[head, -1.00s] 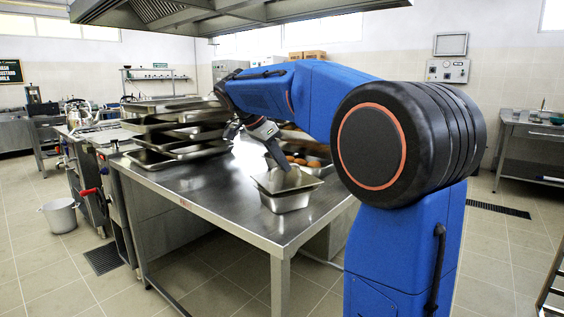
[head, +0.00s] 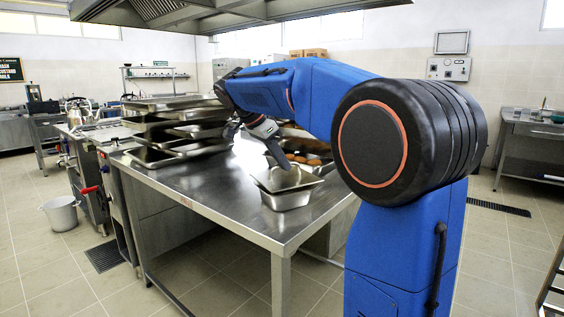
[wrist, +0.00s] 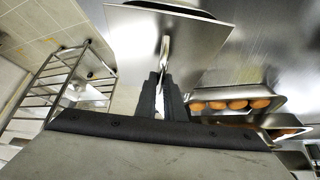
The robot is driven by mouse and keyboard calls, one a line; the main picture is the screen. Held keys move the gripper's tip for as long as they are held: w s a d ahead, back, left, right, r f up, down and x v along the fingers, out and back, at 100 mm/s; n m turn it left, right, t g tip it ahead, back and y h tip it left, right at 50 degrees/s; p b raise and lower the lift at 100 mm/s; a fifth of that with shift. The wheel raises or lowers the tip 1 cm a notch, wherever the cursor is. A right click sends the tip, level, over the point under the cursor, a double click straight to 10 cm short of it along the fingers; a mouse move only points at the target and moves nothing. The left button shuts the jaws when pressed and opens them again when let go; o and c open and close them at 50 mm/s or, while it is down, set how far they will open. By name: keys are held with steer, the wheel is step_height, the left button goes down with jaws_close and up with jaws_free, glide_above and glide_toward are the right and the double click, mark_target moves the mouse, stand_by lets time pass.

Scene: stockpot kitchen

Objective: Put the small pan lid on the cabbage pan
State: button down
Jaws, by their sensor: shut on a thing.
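The small pan lid (head: 303,183) is a thin grey metal plate. In the head view it is over a small steel pan (head: 288,201) near the table's front right corner. The lid looks slightly tilted, and I cannot tell whether it touches the rim. My gripper (head: 283,163) comes down from the upper left, shut on the lid's handle. In the wrist view my gripper (wrist: 162,85) pinches the upright handle, and the lid (wrist: 205,45) spreads beyond it. The lid hides the pan's inside, so I see no cabbage.
A pan of brown round items (head: 316,162) stands just behind the lid; it also shows in the wrist view (wrist: 215,93). Stacked steel trays (head: 175,157) fill the table's back left. The steel table (head: 215,195) is bare between. A range hood (head: 230,12) hangs above.

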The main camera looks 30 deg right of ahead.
steer(key=shift+f, duration=0.5)
stand_by(0.7)
steer(key=c, duration=1.8)
jaws_free()
steer(key=v, duration=1.7)
steer(key=shift+r, duration=0.25)
steer(key=s+a+f+n+t+y, duration=0.2)
steer(key=s+f+n, duration=0.7)
steer(key=s+f, duration=0.6)
steer(key=s+a+f+n+t+y, duration=0.3)
steer(key=s+f+n, duration=0.6)
steer(key=s+f, duration=0.7)
step_height(320, 180, down, 6)
steer(key=shift+f+n+y, duration=0.2)
steer(key=shift+n+y, duration=0.1)
steer(key=shift+y, duration=0.5)
steer(key=shift+a, duration=0.1)
